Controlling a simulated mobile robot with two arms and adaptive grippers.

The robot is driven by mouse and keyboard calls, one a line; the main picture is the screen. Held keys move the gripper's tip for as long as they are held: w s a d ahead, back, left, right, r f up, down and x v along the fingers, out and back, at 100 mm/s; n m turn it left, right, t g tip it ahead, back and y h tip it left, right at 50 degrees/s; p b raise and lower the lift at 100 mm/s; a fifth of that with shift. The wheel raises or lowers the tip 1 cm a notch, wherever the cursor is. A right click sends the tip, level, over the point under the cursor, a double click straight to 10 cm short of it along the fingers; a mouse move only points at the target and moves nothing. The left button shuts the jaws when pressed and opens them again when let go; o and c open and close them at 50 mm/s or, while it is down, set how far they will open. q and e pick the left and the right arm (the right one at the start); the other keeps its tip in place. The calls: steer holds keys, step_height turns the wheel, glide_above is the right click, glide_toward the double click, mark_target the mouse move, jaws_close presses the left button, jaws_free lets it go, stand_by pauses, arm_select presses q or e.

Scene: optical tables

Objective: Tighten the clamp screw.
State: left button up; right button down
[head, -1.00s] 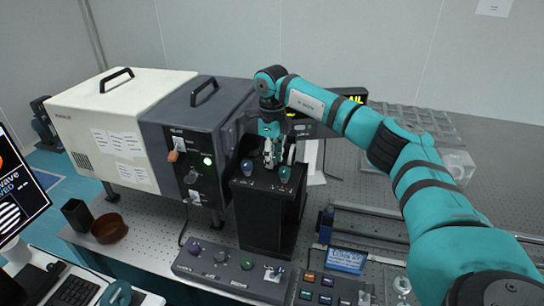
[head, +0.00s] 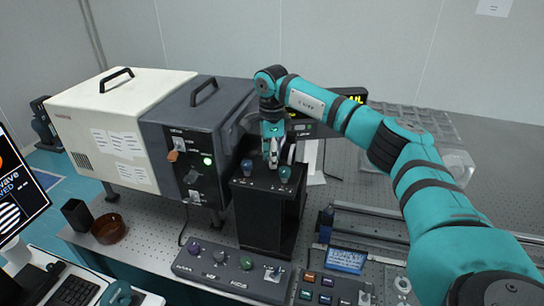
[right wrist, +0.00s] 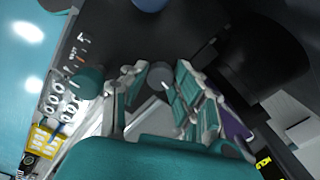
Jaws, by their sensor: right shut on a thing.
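A tall black housing (head: 268,215) stands on the optical table, with a blue knob (head: 247,167) and a teal knob (head: 285,174) on its top. My right gripper (head: 273,160) points down at the top of this housing, between and slightly behind the knobs. In the right wrist view its fingers (right wrist: 158,84) close around a small grey round head (right wrist: 160,74), which looks like the clamp screw. The fingers hide most of it in the head view. A teal part at the lower left (head: 118,293) may be my left gripper; its fingers cannot be made out.
A cream and dark grey instrument (head: 180,140) with a green light stands left of the housing. A control box with knobs (head: 230,270) lies in front. Rails (head: 370,225) and a clear tray (head: 405,120) are to the right. A brown bowl (head: 109,229) sits at left.

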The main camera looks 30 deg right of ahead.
steer(key=shift+r, duration=0.1)
steer(key=c, duration=1)
jaws_free()
steer(key=shift+c, duration=0.2)
step_height(320, 180, up, 12)
